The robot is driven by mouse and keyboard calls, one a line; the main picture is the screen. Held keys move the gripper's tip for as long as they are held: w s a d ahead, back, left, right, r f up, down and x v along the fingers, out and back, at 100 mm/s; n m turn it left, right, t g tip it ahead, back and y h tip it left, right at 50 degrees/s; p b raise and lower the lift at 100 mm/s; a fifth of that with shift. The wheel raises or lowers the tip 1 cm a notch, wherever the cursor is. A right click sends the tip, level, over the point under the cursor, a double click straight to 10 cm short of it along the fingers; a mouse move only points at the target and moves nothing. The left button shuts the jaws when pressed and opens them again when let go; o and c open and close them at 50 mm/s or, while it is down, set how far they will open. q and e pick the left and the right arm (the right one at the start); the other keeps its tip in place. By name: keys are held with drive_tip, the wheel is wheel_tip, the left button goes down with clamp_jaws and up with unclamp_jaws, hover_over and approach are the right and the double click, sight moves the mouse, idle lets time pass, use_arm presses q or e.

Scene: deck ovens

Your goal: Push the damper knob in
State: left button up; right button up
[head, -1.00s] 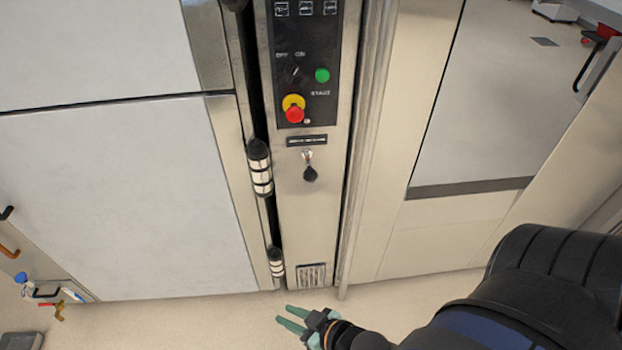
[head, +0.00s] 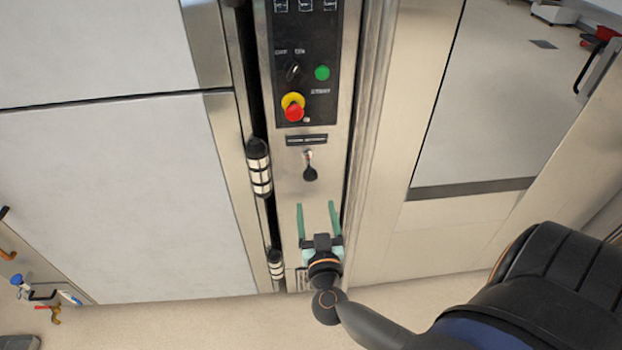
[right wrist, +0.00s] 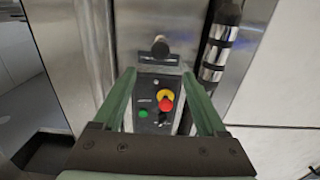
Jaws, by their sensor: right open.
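The damper knob (head: 310,174) is a small black knob on a short metal stem, standing out from the narrow steel column below a black label strip. In the right wrist view the knob (right wrist: 160,46) shows end-on, beyond my fingertips. My right gripper (head: 316,206) is open and empty, its two green fingers pointing up the column just below the knob. In the right wrist view my gripper (right wrist: 158,74) has its fingers spread on either side of the knob's line, apart from it. My left gripper is out of view.
Above the knob is a black control panel (head: 304,50) with a red-and-yellow stop button (head: 293,108) and a green button (head: 322,73). A black-and-silver hinge (head: 259,168) stands left of the column. A glass-fronted door (head: 480,100) is to the right.

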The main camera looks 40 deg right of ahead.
sight(311, 177)
drive_tip(key=b+x, duration=0.1)
drive_tip(key=x, duration=0.9)
drive_tip(key=shift+w+d, duration=0.1)
drive_tip(key=shift+w, duration=0.2)
clamp_jaws()
idle(0.9)
